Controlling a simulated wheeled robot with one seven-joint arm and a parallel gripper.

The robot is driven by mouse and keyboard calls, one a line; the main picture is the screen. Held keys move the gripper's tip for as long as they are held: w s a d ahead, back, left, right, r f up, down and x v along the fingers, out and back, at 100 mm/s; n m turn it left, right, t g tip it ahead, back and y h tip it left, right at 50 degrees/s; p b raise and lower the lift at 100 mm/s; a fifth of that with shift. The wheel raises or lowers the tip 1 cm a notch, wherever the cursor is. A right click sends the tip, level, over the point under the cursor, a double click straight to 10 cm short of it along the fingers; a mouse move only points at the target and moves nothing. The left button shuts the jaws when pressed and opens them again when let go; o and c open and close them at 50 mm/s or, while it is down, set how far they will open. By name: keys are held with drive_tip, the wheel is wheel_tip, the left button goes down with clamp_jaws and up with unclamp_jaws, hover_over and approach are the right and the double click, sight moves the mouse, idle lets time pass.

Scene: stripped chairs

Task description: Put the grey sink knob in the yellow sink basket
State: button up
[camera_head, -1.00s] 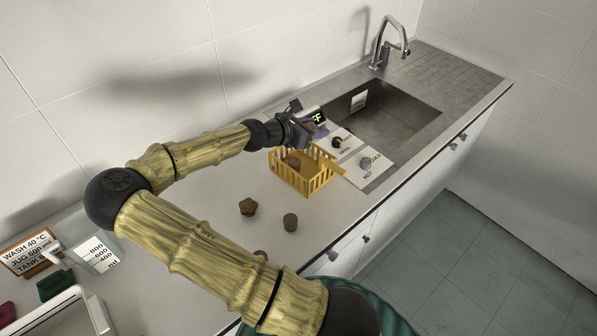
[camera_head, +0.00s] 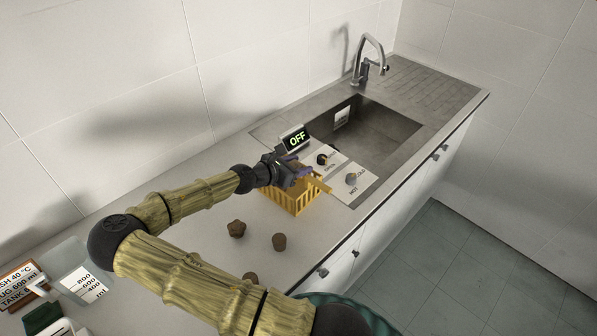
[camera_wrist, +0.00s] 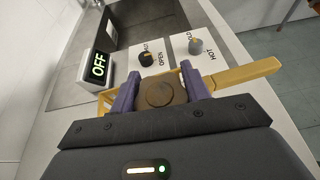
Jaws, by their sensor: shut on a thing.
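The grey knob (camera_head: 352,178) sits on the white HOT/COLD plate; it also shows in the wrist view (camera_wrist: 195,46). The yellow basket (camera_head: 304,203) stands on the counter left of the plates, its handle (camera_wrist: 250,75) pointing right in the wrist view. My gripper (camera_head: 297,174) is over the basket and hides part of its inside. In the wrist view its purple fingers (camera_wrist: 160,84) are shut on a brown round piece (camera_wrist: 158,95), not the grey knob. I cannot tell whether this piece touches the basket floor.
A dark knob (camera_head: 322,160) sits on the OPEN plate. An OFF display (camera_head: 295,139) stands behind the basket. The sink (camera_head: 375,127) lies beyond. Brown pieces (camera_head: 237,229) (camera_head: 279,241) lie on the counter in front. A jug (camera_head: 80,280) stands at left.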

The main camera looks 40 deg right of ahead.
wheel_tip(320, 180, down, 2)
drive_tip(key=shift+f+p, duration=0.2)
drive_tip(key=shift+p, duration=0.1)
drive_tip(key=shift+s+f, duration=0.1)
drive_tip(key=shift+f, duration=0.2)
drive_tip(key=shift+f, duration=0.25)
drive_tip(key=shift+s+f+b, duration=0.15)
drive_tip(key=shift+f+b, duration=0.15)
drive_tip(key=shift+f, duration=0.2)
drive_tip(key=o, duration=0.7)
drive_tip(key=shift+s, duration=0.1)
drive_tip(key=shift+r, duration=0.55)
drive_tip(key=v, duration=0.4)
drive_tip(key=b+v, duration=0.1)
drive_tip(key=v, duration=0.3)
drive_tip(key=b+v, duration=0.1)
drive_tip(key=v, duration=0.3)
drive_tip(key=shift+w+r, duration=0.25)
